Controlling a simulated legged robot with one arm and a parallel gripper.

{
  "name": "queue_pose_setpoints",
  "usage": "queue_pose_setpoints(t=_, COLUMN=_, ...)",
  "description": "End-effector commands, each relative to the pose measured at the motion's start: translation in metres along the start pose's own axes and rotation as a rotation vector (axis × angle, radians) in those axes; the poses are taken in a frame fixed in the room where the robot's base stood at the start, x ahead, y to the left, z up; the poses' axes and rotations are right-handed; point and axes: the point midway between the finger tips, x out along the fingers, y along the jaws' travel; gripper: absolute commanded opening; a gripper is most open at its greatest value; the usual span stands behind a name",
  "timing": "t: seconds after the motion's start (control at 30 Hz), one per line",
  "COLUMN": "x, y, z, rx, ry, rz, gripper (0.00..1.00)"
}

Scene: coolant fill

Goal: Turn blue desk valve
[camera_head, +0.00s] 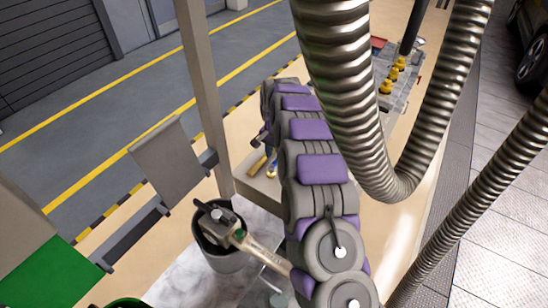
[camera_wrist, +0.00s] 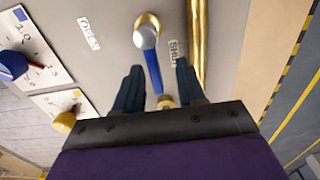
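The blue valve handle (camera_wrist: 153,70) shows in the wrist view, running down from a round silver hub on a brass fitting (camera_wrist: 147,30). It lies between labels reading OPEN (camera_wrist: 89,33) and SHUT (camera_wrist: 173,53), nearer SHUT. My gripper (camera_wrist: 160,68) is open, with one dark finger on each side of the handle's lower part. I see gaps on both sides, but cannot judge the depth between fingers and handle. In the head view my arm hides most of the gripper and the valve.
A brass pipe (camera_wrist: 197,45) runs close by the right finger. A blue knob (camera_wrist: 12,65) and a yellow knob (camera_wrist: 64,122) sit on white dial plates at left.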

Motion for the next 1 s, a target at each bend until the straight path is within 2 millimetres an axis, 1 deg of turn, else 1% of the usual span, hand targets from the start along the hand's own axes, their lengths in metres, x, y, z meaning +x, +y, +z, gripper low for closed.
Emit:
queue_pose_setpoints(t=0.1, x=0.0093, y=0.0024, z=-0.0007, rx=0.001, ry=-0.003, rz=0.0, gripper=0.39)
queue_pose_setpoints(t=0.2, x=0.0127, y=0.0011, z=0.0001, rx=0.0, ry=-0.002, rz=0.001, gripper=0.39)
queue_pose_setpoints(t=0.47, x=0.0142, y=-0.0033, z=0.0028, rx=-0.001, ry=0.001, rz=0.005, gripper=0.39)
queue_pose_setpoints(t=0.87, x=0.0136, y=-0.001, z=0.0004, rx=0.0, ry=-0.001, rz=0.0, gripper=0.01)
queue_pose_setpoints(t=1.0, x=0.0136, y=-0.0019, z=0.0004, rx=0.001, ry=0.001, rz=0.001, gripper=0.0)
